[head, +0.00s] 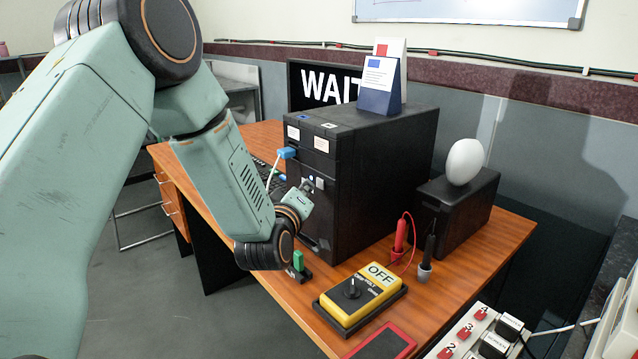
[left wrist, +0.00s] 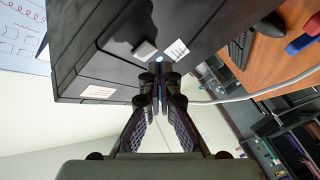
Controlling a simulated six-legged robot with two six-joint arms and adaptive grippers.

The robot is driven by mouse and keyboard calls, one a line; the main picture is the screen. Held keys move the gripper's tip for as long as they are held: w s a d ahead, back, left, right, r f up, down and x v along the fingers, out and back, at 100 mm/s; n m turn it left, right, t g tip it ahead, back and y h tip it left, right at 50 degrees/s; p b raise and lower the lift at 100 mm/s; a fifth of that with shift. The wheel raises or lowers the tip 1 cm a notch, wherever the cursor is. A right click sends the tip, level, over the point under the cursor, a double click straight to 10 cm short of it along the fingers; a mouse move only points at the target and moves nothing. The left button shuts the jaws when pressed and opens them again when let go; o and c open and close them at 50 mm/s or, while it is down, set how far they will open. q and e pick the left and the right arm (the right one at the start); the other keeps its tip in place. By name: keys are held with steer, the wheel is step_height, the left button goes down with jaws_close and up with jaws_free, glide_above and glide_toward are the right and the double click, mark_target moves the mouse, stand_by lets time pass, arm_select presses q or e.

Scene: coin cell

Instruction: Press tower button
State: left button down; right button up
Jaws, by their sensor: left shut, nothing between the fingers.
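The black computer tower (head: 385,160) stands on the desk, its front face towards my left arm. My left gripper (head: 307,186) is shut and empty, its fingertips at the tower's front. In the left wrist view the closed fingertips (left wrist: 160,72) point at a small round pale-blue button (left wrist: 158,59) on the tower front (left wrist: 105,60). They are very close to it; I cannot tell whether they touch. A grey square piece (left wrist: 145,50) sits beside the button and also shows in the head view (head: 319,183). My right gripper is not in view.
A blue plug (head: 286,153) with a pale cable sticks out of the tower front.

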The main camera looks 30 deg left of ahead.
arm_select(q)
steer(key=shift+s, duration=0.1)
steer(key=shift+s+a+p, duration=0.35)
steer(key=shift+s+p, duration=0.05)
steer(key=shift+s, duration=0.35)
steer(key=shift+s+a+p, duration=0.3)
steer(key=shift+s+p, duration=0.05)
steer(key=shift+s, duration=0.4)
steer(key=shift+s+a+p, duration=0.35)
steer(key=shift+s+p, duration=0.05)
steer(key=shift+s, duration=0.35)
